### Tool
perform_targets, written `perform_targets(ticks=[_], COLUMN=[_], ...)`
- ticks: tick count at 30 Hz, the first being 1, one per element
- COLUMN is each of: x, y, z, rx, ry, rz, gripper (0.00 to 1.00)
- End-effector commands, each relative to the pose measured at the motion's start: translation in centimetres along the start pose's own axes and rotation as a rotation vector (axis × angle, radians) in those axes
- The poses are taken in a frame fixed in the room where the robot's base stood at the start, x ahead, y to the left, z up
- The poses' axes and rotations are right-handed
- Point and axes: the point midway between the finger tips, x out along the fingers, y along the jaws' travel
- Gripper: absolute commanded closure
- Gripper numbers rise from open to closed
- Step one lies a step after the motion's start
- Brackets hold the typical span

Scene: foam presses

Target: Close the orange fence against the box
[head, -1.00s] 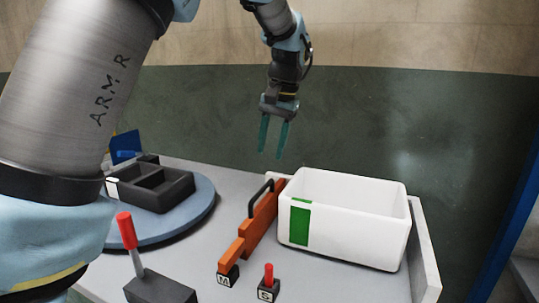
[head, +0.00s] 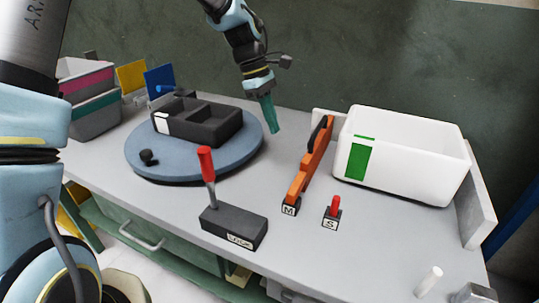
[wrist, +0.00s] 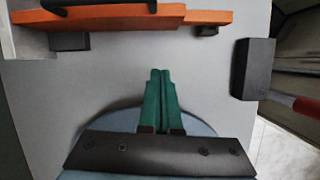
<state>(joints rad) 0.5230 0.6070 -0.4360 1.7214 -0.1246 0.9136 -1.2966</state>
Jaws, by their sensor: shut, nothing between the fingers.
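The orange fence (head: 312,160) with a black handle stands on the bench just left of the white box (head: 405,165), which has a green patch. A narrow gap shows between fence and box. In the wrist view the fence (wrist: 130,20) runs across the top. My gripper (head: 275,130) points down left of the fence, apart from it, near the turntable's right edge. Its teal fingers are together and empty in the wrist view (wrist: 160,72).
A blue turntable (head: 190,170) holds a dark divided tray (head: 215,127). A black lever block (head: 233,228) with a red handle stands in front. Stacked bins (head: 95,110) stand at the left.

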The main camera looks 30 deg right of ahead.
Motion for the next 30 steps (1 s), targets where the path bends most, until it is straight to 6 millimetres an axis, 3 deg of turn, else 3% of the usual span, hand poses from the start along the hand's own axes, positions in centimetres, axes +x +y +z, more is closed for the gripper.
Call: perform_targets(ticks=[8, 22, 30], x=[1.1, 10.0, 11.0], y=[0.1, 0.2, 0.6], z=[0.5, 0.9, 4.0], rx=[-0.091, -0.088, -0.087], ry=[-0.038, -0.038, -0.034], rz=[0.014, 0.011, 0.015], gripper=[1.00, 1.00, 1.00])
